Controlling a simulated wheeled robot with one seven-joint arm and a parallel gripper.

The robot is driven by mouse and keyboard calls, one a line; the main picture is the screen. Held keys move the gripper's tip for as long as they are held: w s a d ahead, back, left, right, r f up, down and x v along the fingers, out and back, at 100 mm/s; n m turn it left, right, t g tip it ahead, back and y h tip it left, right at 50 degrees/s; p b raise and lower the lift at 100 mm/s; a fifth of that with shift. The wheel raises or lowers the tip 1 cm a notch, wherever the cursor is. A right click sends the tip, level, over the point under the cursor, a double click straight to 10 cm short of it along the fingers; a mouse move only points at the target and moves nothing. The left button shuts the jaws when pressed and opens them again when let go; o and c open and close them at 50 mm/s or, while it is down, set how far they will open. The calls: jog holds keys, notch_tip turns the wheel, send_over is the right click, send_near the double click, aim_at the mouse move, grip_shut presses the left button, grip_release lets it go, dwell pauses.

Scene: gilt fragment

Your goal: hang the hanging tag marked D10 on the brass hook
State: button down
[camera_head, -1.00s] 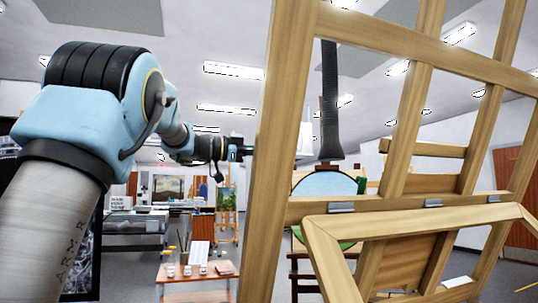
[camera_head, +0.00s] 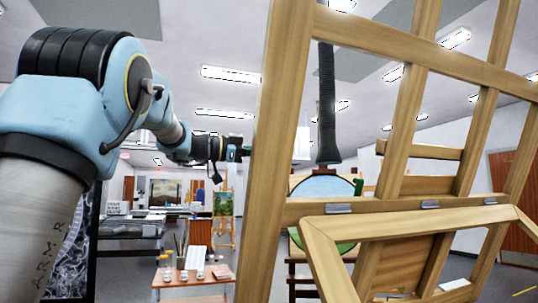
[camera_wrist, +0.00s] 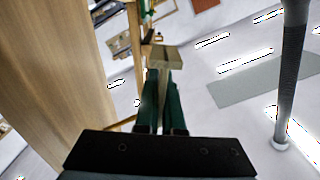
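In the wrist view, my gripper (camera_wrist: 160,80) has two dark green fingers close together. They are shut on a small tan, block-like piece that sticks out past the fingertips, seemingly the hanging tag (camera_wrist: 166,57). No D10 marking can be read on it. In the head view, my gripper's base (camera_head: 238,153) shows at the end of my outstretched arm, beside the left post of a wooden easel; the post hides the fingers and the held piece. I cannot make out the brass hook in either view.
The large wooden easel frame (camera_head: 272,150) stands close on the right, and its wood fills the left of the wrist view (camera_wrist: 55,85). A dark hanging duct (camera_head: 327,105) comes down behind it. A low table with jars (camera_head: 195,277) stands farther back.

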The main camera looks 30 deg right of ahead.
jog(key=shift+s+a, duration=0.1)
jog(key=shift+s, duration=0.65)
jog(key=shift+f+b, duration=0.4)
jog(key=shift+f, duration=0.05)
jog(key=shift+s+a+f+n+p, duration=0.15)
jog(key=shift+s+n+p, duration=0.15)
jog(key=shift+n+p, duration=0.4)
jog(key=shift+s+d+f+n+p, duration=0.1)
jog(key=shift+s+f+n+p, duration=0.15)
jog(key=shift+n+p, duration=0.45)
jog(key=shift+s+a+f+n+p, duration=0.1)
jog(key=shift+s+n+p, duration=0.3)
jog(key=shift+p, duration=0.45)
jog(key=shift+f+n+p, duration=0.25)
jog(key=shift+n+p, duration=0.15)
jog(key=c, duration=1)
grip_release()
jog(key=shift+o, duration=0.2)
jog(key=w+a+b, duration=0.1)
jog(key=a+b, duration=0.3)
jog(key=a, duration=0.6)
jog(key=shift+w+a+b, duration=0.2)
jog(key=shift+a+b, duration=0.1)
jog(key=shift+a, duration=0.05)
jog(key=shift+w, duration=0.1)
